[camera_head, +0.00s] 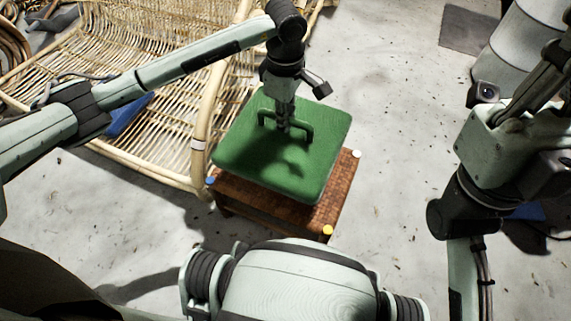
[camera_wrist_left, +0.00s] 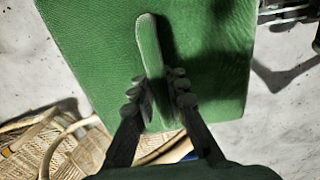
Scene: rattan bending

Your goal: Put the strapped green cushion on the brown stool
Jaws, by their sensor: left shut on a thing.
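The green cushion (camera_head: 240,145) is a flat square with a raised strap (camera_head: 303,128) across its top. My left gripper (camera_head: 284,130) is shut on the strap, from above. In the left wrist view the strap (camera_wrist_left: 150,45) runs between the two dark fingers (camera_wrist_left: 160,95), with the cushion (camera_wrist_left: 215,75) behind it. The brown woven stool (camera_head: 338,190) lies under the cushion in the head view, with its near and right edges showing. I cannot tell whether the cushion touches the stool. My right arm shows at the right, but its fingers are not seen.
A rattan seat frame (camera_head: 165,50) stands close on the left of the stool. Its curved edge is near the cushion. Coloured markers sit on the stool's corners, including a yellow one (camera_head: 328,230). A grey barrel (camera_head: 520,45) stands at the back right. The floor (camera_head: 400,130) right of the stool is clear.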

